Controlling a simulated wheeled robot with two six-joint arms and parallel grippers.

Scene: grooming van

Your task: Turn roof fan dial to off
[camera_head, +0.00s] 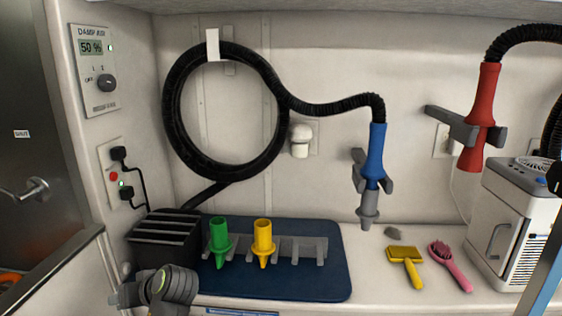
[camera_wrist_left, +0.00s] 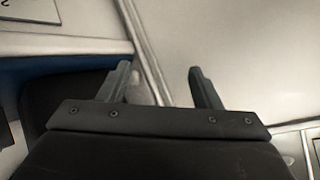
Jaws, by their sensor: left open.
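A white control panel (camera_head: 94,68) is on the wall at the upper left of the head view. It has a small display reading 50 % and a black round dial (camera_head: 107,83) with marks beside it, OFF at its left. The lettering is too small to read fully, and the dial's exact setting is unclear. My left arm shows low at the left of the head view, well below the panel. In the left wrist view my left gripper (camera_wrist_left: 159,68) is open, with nothing between its fingers. The dial does not show in that view. My right gripper is not in view.
A socket plate (camera_head: 117,172) with black plugs and cords is under the panel. A black slatted box (camera_head: 165,237) stands below, beside a blue mat (camera_head: 325,283) with green and yellow nozzles. A coiled black hose (camera_head: 174,120) hangs right of the panel. Wall around the dial is clear.

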